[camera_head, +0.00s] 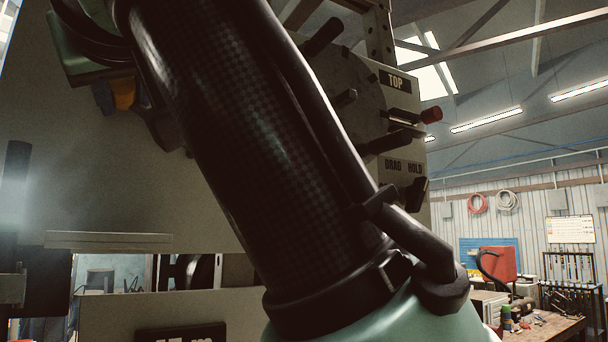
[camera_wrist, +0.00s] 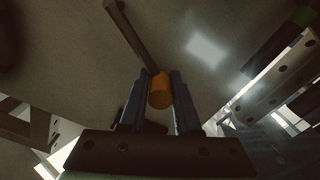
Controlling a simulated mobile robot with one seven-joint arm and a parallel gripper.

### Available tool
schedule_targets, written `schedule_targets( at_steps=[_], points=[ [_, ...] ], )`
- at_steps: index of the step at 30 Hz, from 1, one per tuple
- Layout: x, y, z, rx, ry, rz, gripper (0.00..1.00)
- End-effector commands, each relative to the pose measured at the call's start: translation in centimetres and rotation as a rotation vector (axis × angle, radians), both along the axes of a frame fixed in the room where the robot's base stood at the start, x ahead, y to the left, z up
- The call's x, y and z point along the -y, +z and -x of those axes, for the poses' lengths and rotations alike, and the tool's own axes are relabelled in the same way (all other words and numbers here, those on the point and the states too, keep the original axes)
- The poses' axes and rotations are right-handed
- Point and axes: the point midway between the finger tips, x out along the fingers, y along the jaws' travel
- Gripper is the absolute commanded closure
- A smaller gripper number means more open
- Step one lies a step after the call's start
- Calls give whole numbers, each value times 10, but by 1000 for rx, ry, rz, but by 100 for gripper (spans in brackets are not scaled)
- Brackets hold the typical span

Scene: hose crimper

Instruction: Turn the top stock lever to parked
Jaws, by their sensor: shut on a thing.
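My gripper (camera_wrist: 161,78) has its two blue fingers closed on either side of an orange grip (camera_wrist: 159,94) in the wrist view. A dark lever bar (camera_wrist: 128,32) runs up and left from behind this grip; I take it to be the stock lever. In the head view the orange grip (camera_head: 123,93) shows at the upper left, with a blue finger of my gripper (camera_head: 106,96) beside it. My arm hides much of the machine between there and the right. No parked marking can be read near the lever.
The large pale machine panel (camera_head: 60,190) fills the left. Right of my arm are a TOP label (camera_head: 396,82), a red-ended knob (camera_head: 432,115), a DRAG HOLD label (camera_head: 403,167) and dark protruding handles. A workbench (camera_head: 545,328) stands farther right.

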Motion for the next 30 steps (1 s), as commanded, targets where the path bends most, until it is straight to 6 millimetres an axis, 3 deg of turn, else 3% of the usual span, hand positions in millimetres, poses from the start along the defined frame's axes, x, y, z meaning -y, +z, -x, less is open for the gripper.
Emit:
schedule_targets(
  at_steps=[10,11,15,25,30],
  points=[
    [-2,-6,-1,-16,4,6,100],
    [-2,-6,-1,-16,4,7,64],
    [-2,-6,-1,-14,2,7,42],
    [1,-3,2,-6,1,3,42],
    [13,-5,20,-2,1,2,42]
  ],
)
